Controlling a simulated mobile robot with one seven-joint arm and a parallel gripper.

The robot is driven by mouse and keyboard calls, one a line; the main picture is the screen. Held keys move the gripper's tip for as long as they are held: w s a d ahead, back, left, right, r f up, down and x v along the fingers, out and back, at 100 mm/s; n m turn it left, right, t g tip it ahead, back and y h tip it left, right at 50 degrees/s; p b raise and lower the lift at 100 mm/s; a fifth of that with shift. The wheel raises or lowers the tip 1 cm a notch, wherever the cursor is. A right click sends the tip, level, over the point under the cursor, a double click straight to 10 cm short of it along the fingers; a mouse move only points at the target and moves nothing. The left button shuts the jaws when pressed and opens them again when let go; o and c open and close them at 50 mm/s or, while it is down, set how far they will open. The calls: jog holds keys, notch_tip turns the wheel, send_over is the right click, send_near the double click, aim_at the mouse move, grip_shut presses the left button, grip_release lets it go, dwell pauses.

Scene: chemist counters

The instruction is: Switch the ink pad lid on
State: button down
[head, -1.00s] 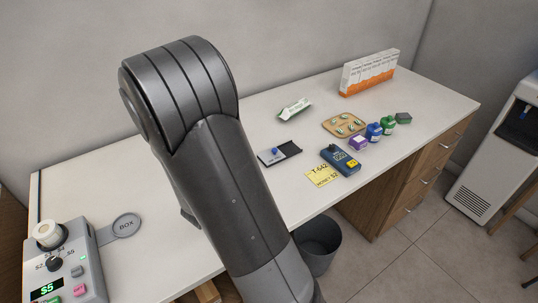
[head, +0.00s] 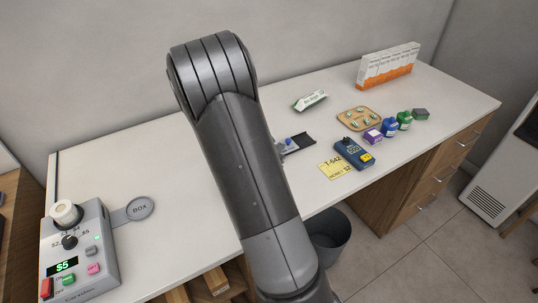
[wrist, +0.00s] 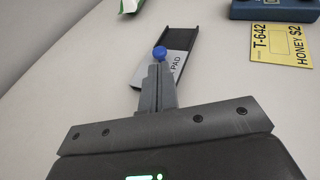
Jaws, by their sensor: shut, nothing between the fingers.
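The ink pad (head: 304,139) lies on the counter right of my arm, which hides its left part. It is a dark tray with a grey lid part marked "PAD" (wrist: 177,67) and a blue knob (wrist: 159,53). The knob also shows in the head view (head: 288,141). The dark far part of the tray (wrist: 182,38) is uncovered. My gripper (wrist: 160,70) is shut and empty, its fingertips just on the near side of the knob in the wrist view. I cannot tell whether they touch it.
A yellow "T-642 HONEY $2" card (head: 337,170) and a blue device (head: 354,154) lie right of the pad. A green-white packet (head: 310,101) lies behind it. A grey machine showing "$5" (head: 85,245) stands at left. The counter (head: 150,165) between is bare.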

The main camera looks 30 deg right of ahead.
aim_at(287, 142)
jog(key=shift+x, duration=1.65)
jog(key=d, duration=0.8)
jog(key=shift+r, duration=0.1)
jog(key=v, duration=1.4)
jog(key=shift+a, duration=0.3)
